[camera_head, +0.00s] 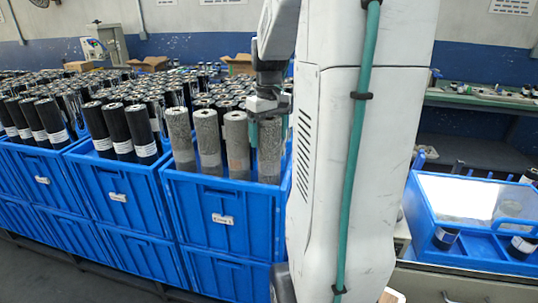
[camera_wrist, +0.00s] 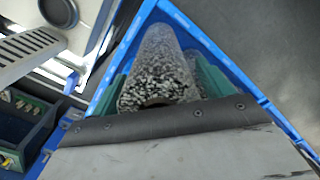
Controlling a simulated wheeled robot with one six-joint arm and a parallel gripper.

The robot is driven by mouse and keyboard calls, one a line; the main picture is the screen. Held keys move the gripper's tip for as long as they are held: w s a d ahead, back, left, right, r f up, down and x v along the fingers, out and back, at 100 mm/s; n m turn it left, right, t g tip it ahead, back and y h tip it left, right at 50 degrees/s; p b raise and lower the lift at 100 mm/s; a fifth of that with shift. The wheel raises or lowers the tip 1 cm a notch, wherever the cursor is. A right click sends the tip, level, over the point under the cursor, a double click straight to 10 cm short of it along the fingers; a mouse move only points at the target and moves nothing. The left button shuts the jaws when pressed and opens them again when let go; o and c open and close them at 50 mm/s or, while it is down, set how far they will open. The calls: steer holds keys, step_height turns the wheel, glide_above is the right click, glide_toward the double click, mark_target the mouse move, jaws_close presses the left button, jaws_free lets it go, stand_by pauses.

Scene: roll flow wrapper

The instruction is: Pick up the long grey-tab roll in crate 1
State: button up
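A blue crate (camera_head: 215,218) in the middle of the head view holds several upright rolls in speckled grey wrap; its small label is too blurred to read. My gripper (camera_head: 268,122) is at the top of the front-row roll at the crate's right (camera_head: 270,155). In the wrist view, my gripper's green fingers (camera_wrist: 160,85) stand on either side of a speckled roll (camera_wrist: 162,55), close against it. I cannot tell whether they press on it. This roll still stands in the crate. Its lower part and any coloured tab are hidden.
Neighbouring grey rolls (camera_head: 208,138) stand close to the left of the gripped spot. Other blue crates (camera_head: 120,195) with black rolls continue to the left. A blue tray with a clear cover (camera_head: 470,200) is on a bench at the right. My white column blocks the middle right.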

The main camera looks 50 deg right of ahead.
jaws_close()
